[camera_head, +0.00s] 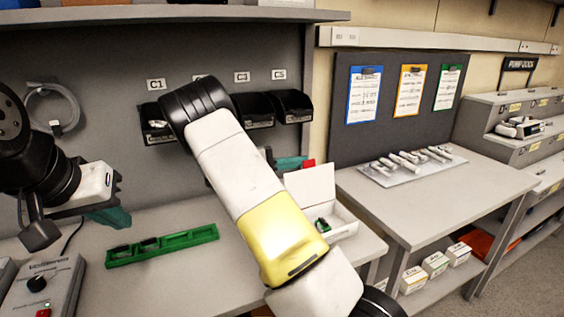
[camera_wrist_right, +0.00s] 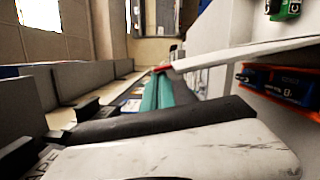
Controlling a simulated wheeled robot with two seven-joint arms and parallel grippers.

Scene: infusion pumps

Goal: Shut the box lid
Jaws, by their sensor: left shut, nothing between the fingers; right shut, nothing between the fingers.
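The white box (camera_head: 345,228) stands at the right end of the workbench, and its lid (camera_head: 312,186) is raised upright. A small green and dark item (camera_head: 322,224) shows inside. My right gripper (camera_head: 303,164) is shut behind the lid, partly hidden by my own right arm. In the right wrist view, its teal fingers (camera_wrist_right: 160,90) end in a red tip beside a white panel edge (camera_wrist_right: 245,52), which looks like the lid; I cannot tell whether they touch. My left gripper (camera_head: 118,217) is shut, empty, and above the bench at the left.
A green tray (camera_head: 162,247) with dark slots lies on the bench left of the box. A grey control unit (camera_head: 45,287) is at the front left. Black bins (camera_head: 292,106) hang on the back panel. A second table (camera_head: 430,195) stands to the right.

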